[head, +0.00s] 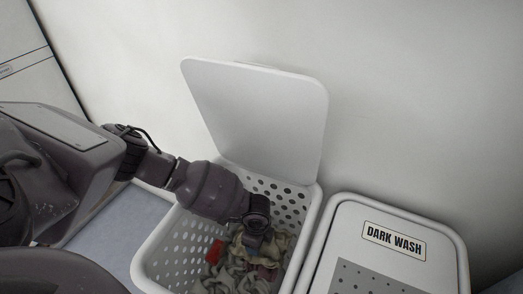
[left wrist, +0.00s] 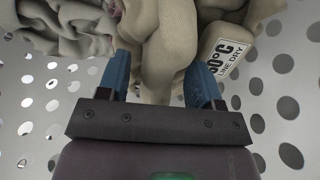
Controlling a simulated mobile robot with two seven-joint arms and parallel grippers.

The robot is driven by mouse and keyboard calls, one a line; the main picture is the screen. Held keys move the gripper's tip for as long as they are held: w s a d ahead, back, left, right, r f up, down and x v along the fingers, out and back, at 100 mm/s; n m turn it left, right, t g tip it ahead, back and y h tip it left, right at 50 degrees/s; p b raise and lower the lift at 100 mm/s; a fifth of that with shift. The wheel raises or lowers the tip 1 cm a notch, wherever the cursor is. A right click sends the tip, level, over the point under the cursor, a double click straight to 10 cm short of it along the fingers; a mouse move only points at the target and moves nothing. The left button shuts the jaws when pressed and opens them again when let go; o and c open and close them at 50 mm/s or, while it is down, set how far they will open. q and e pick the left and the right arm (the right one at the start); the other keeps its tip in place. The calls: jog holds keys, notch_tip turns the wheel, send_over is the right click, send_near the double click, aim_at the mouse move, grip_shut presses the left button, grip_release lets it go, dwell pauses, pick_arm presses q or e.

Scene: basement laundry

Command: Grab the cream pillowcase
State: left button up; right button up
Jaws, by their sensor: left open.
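My left gripper (head: 256,243) reaches down into an open white laundry basket (head: 152,262) with holes in its walls. In the left wrist view its two blue fingers (left wrist: 160,78) are apart, with a fold of cream cloth (left wrist: 168,45) between them. This cloth looks like the cream pillowcase. A tag reading "60°C LINE DRY" (left wrist: 226,60) shows beside the right finger. Whether the fingers touch the cloth is unclear. In the head view the arm partly hides the cloth pile (head: 240,275). My right gripper is not in view.
Greyer crumpled cloth (left wrist: 75,25) lies to the left in the left wrist view. A red piece (head: 214,252) shows in the basket. The basket's lid (head: 265,115) stands open behind my arm. A closed "DARK WASH" hamper (head: 394,240) stands close on the right.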

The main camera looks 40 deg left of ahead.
pick_arm(q)
jog(key=shift+r, duration=0.1)
jog(key=shift+f, duration=0.2)
dwell(0.4)
grip_shut()
